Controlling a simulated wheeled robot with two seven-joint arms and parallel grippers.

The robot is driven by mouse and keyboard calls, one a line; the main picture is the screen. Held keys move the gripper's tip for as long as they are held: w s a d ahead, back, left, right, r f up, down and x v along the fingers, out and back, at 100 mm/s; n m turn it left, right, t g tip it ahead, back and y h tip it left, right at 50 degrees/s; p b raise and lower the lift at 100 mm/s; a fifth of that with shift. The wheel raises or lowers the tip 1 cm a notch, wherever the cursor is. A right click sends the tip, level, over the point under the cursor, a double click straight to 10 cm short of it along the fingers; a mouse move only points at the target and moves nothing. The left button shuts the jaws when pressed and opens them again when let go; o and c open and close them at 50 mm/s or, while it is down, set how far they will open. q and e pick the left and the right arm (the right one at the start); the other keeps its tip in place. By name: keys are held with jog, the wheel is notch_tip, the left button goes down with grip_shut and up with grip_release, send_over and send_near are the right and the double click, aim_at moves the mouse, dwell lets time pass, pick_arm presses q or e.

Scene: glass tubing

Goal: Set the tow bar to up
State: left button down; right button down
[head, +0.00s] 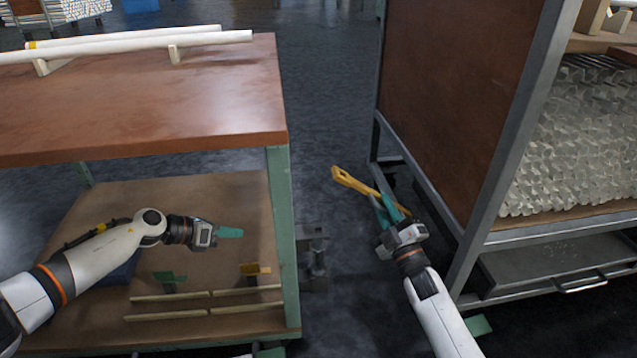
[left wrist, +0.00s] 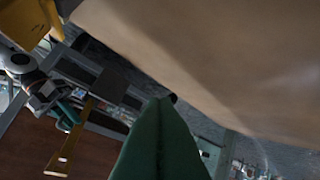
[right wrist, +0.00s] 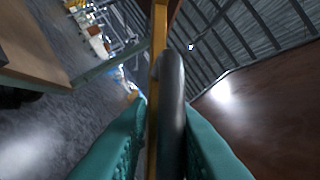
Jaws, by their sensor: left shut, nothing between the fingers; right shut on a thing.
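The yellow tow bar (head: 352,181) stands out from the foot of the rack cart on the right in the head view, tilted, with a slot near its upper left end. My right gripper (head: 391,207) is shut on it. In the right wrist view the yellow bar (right wrist: 158,45) runs upward, and a dark rounded grip (right wrist: 172,105) sits between the teal fingers. The bar's lower joint is hidden. My left gripper (head: 230,232) is shut and empty above the lower shelf of the workbench; its closed fingers fill the lower middle of the left wrist view (left wrist: 160,140).
The workbench (head: 200,115) with long white tubes (head: 125,42) on V-blocks stands left. Its lower shelf (head: 215,195) holds wooden strips and small tabs. The rack cart (head: 455,90) with bundled glass stands right. Open floor (head: 330,100) lies between them.

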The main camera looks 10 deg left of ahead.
pick_arm(q)
jog(key=shift+w+a+f+n+t+y, duration=0.1)
jog(key=shift+w+a+n+t+y, duration=0.15)
jog(key=shift+w+a+n, duration=0.3)
jog(key=shift+w+a+n+t+y, duration=0.15)
jog(key=shift+w+a+n+t, duration=0.2)
jog(key=shift+w, duration=0.35)
jog(key=w+d+r+m+h, duration=0.1)
jog(key=d+r+m+h, duration=0.2)
jog(key=d, duration=0.2)
jog(key=m+g+h, duration=0.3)
jog(key=m+h, duration=0.4)
jog(key=m, duration=0.2)
send_near(338, 180)
notch_tip(338, 180, down, 3)
jog(key=w+d, duration=0.2)
jog(key=d, duration=0.1)
jog(key=shift+w+d+r, duration=0.25)
jog(key=shift+d+r, duration=0.35)
jog(key=shift+r, duration=0.1)
jog(key=shift+w+d+r, duration=0.25)
jog(key=shift+d+r, duration=0.35)
jog(key=shift+r, duration=0.15)
